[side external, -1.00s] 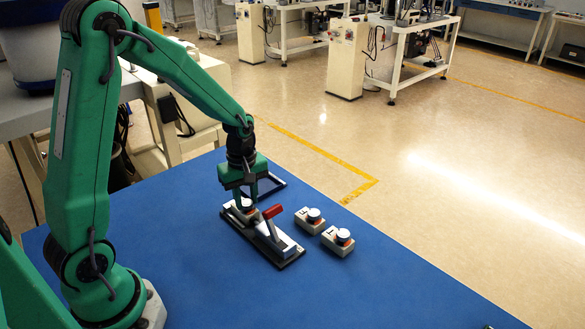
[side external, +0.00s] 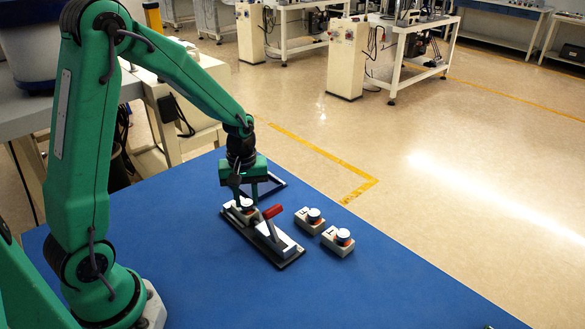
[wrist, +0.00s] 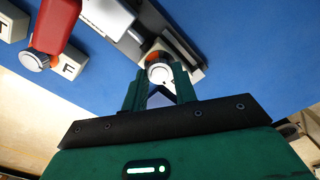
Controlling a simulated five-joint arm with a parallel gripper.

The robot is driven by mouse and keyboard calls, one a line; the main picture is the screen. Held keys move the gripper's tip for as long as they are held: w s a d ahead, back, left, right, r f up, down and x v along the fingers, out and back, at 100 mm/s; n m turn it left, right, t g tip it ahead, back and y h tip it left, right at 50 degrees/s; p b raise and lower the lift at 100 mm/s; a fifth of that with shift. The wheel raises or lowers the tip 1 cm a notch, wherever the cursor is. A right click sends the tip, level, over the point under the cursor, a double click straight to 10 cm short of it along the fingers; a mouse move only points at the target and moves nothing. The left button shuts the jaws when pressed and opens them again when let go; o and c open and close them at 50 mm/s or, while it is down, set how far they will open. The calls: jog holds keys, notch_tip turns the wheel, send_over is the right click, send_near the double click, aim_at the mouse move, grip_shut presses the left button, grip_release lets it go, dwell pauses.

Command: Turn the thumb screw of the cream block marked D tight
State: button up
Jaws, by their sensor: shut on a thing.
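A cream block (side external: 236,212) sits at the far end of a black clamp fixture (side external: 289,263) with a red handle (side external: 273,211). Its letter cannot be read in either view. A white-topped thumb screw (side external: 246,203) with an orange band stands on the block; it also shows in the wrist view (wrist: 158,65). My gripper (side external: 246,196) points down over the block. In the wrist view my gripper (wrist: 158,80) has its two green fingers shut on the thumb screw, one on each side. The fingers partly hide the screw and block.
A black-edged frame (side external: 281,181) lies behind my gripper. The front table is clear.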

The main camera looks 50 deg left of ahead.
aim_at(247, 202)
jog(key=m, duration=0.6)
jog(key=shift+m, duration=0.3)
jog(key=m, duration=0.6)
jog(key=shift+m, duration=0.3)
jog(key=o, duration=1)
jog(key=shift+r, duration=0.2)
notch_tip(247, 202, up, 7)
jog(key=shift+r, duration=0.25)
jog(key=shift+d, duration=0.1)
